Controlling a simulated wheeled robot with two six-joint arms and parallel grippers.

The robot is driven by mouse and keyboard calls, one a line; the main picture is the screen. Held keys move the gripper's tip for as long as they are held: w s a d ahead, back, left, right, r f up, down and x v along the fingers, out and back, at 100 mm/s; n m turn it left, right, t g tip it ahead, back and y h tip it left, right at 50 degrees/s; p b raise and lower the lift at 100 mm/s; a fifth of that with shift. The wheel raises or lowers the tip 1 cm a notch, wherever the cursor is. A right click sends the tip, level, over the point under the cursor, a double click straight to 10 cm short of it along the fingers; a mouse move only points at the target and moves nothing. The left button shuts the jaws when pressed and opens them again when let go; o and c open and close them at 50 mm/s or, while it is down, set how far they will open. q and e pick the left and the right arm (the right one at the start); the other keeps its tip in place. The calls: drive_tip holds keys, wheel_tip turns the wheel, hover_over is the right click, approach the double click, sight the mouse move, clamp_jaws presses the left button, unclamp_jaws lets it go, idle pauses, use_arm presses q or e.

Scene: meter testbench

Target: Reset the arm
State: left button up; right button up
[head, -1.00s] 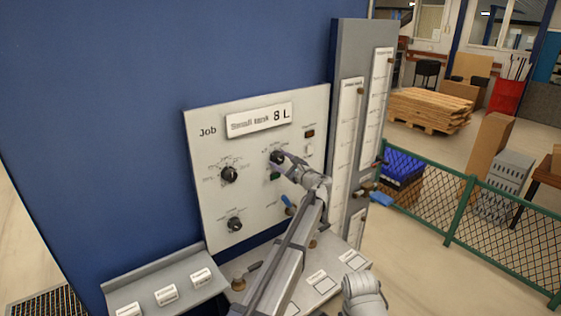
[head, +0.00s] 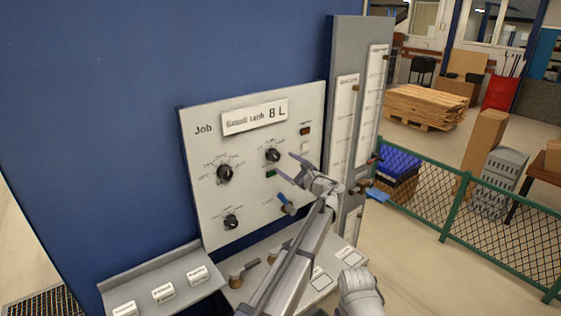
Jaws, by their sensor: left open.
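My left gripper (head: 289,167) is open in the head view, with its two fingers spread and nothing between them. It is in front of the right half of the white control panel (head: 205,195), below and right of the upper right black knob (head: 272,155) and apart from it. My left arm comes up from the bottom of the picture. A rounded grey part of my other arm shows at the bottom right, but its gripper is not in view.
A grey gauge board (head: 335,130) stands right. A shelf with labels (head: 163,293) is lower left. A green fence (head: 455,205) is farther right.

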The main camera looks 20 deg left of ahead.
use_arm(q)
drive_tip(key=shift+s+d, duration=0.4)
drive_tip(key=shift+d, duration=0.1)
drive_tip(key=shift+a+f, duration=0.1)
drive_tip(key=s+a+f+n+g+h, duration=0.35)
drive_tip(key=s+f+n, duration=0.35)
drive_tip(key=s, duration=0.4)
drive_tip(key=s+a+f+n+g+h, duration=0.25)
drive_tip(key=s+f+n+g, duration=0.2)
drive_tip(key=s+f, duration=0.55)
drive_tip(key=s+d+f+n+g+h, duration=0.1)
drive_tip(key=s+d+f+n+h, duration=0.2)
drive_tip(key=s, duration=0.5)
drive_tip(key=s+d+f+n+g+h, duration=0.1)
drive_tip(key=s+d+f+n+h, duration=0.1)
drive_tip(key=s+d+n+h, duration=0.5)
drive_tip(key=s+d+f+m+g+y+b, duration=0.1)
drive_tip(key=s+d+f+m+y+b, duration=0.2)
drive_tip(key=s+d+f+m+b, duration=0.3)
drive_tip(key=s+d+f+b, duration=0.1)
drive_tip(key=d+f+b, duration=0.2)
drive_tip(key=d+b, duration=0.1)
drive_tip(key=shift+s+d+f+m, duration=0.25)
drive_tip(key=shift+s+f+m, duration=0.1)
drive_tip(key=shift+s, duration=0.05)
